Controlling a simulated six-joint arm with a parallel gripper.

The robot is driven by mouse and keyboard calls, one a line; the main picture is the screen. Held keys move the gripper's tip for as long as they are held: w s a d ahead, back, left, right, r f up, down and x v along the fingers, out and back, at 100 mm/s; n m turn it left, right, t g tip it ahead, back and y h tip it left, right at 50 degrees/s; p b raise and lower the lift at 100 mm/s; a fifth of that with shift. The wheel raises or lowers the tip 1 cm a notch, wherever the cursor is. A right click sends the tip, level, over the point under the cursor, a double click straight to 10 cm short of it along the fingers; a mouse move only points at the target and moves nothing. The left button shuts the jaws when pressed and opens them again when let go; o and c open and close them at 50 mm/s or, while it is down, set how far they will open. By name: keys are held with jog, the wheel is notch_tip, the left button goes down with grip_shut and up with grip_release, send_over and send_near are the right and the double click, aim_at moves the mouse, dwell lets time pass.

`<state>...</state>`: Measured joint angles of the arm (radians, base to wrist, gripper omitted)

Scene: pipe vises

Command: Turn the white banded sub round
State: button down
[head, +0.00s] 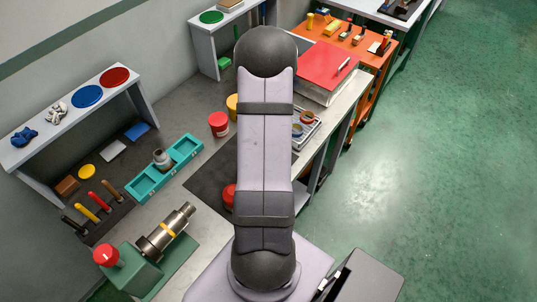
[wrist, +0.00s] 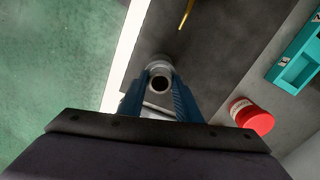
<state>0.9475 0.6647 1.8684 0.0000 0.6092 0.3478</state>
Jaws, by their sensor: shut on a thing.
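In the wrist view my gripper (wrist: 161,86) has its two blue fingers shut on a short pale grey-white tubular sub (wrist: 160,66). Its round open end, with a dark bore, faces the camera. I cannot make out its band, and the fingers cover its sides. In the head view my own arm hides the gripper and this sub. Another grey sub (head: 161,158) stands upright in the teal tray (head: 145,190) on the bench. A steel pipe with a yellow band (head: 168,231) lies in the green vise (head: 140,276).
A red can (wrist: 252,118) stands on the bench, right of my gripper in the wrist view; the teal tray (wrist: 296,72) is beyond it. A yellow rod (wrist: 186,14) lies on the dark mat. Upright-handled tools (head: 94,206) stand left of the teal tray. Green floor lies beyond the bench edge.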

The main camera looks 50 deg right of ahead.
jog(key=m, duration=0.8)
jog(key=shift+m+p, duration=0.35)
jog(key=shift+m, duration=0.05)
jog(key=shift+m, duration=0.5)
jog(key=shift+f, duration=0.15)
jog(key=c, duration=1.2)
grip_release()
